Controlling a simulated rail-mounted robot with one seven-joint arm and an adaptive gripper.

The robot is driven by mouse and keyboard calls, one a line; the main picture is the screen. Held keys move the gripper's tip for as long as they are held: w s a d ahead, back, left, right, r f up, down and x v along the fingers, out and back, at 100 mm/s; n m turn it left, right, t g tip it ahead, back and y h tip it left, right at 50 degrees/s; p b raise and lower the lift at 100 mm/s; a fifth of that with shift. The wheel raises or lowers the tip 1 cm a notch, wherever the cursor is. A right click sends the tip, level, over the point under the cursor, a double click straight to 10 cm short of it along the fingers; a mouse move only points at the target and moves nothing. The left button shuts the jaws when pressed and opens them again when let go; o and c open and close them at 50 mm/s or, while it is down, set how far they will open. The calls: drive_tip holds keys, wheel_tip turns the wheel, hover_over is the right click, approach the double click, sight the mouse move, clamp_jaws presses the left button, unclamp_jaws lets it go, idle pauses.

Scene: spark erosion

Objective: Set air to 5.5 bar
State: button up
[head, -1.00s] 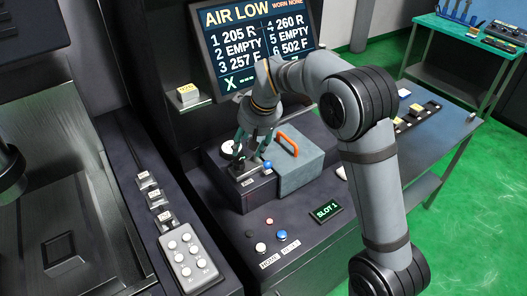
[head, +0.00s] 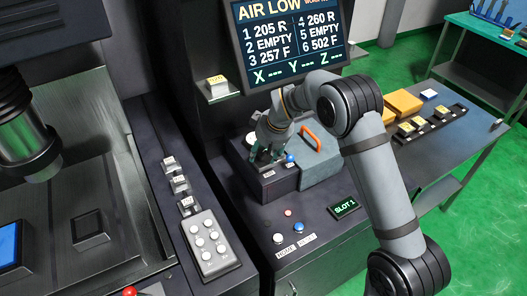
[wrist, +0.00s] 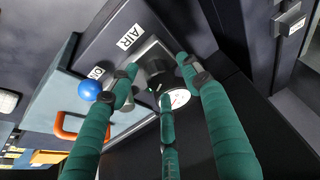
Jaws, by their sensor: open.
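The air unit (head: 277,187) is a dark box with an "AIR" label, which also shows in the wrist view (wrist: 129,37). A dark regulator knob (wrist: 157,72) stands on its grey plate. The round white-faced gauge (wrist: 177,98) beside the knob is partly covered by a finger, and its reading is too small to tell. A blue ball-ended lever (wrist: 89,90) sits by the "ON" label, and its ball also shows in the head view (head: 290,158). My gripper (wrist: 160,80) is open, its green fingers spread around the knob. I cannot tell whether they touch it.
A screen (head: 290,40) reads "AIR LOW". A grey-blue box with an orange handle (wrist: 80,125) adjoins the air unit closely. A button panel (head: 207,245) and a "SLOT 1" display (head: 345,208) lie in front. The bench has free room at right.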

drive_tip(key=shift+c, duration=0.9)
drive_tip(key=c, duration=0.9)
drive_tip(key=shift+w+f+n+b, duration=0.1)
drive_tip(key=shift+n+b, duration=0.3)
drive_tip(key=shift+b, duration=0.4)
drive_tip(key=shift+r, duration=0.25)
drive_tip(key=o, duration=1)
drive_tip(key=shift+a, duration=0.15)
drive_tip(key=shift+o, duration=0.4)
drive_tip(key=shift+f, duration=0.1)
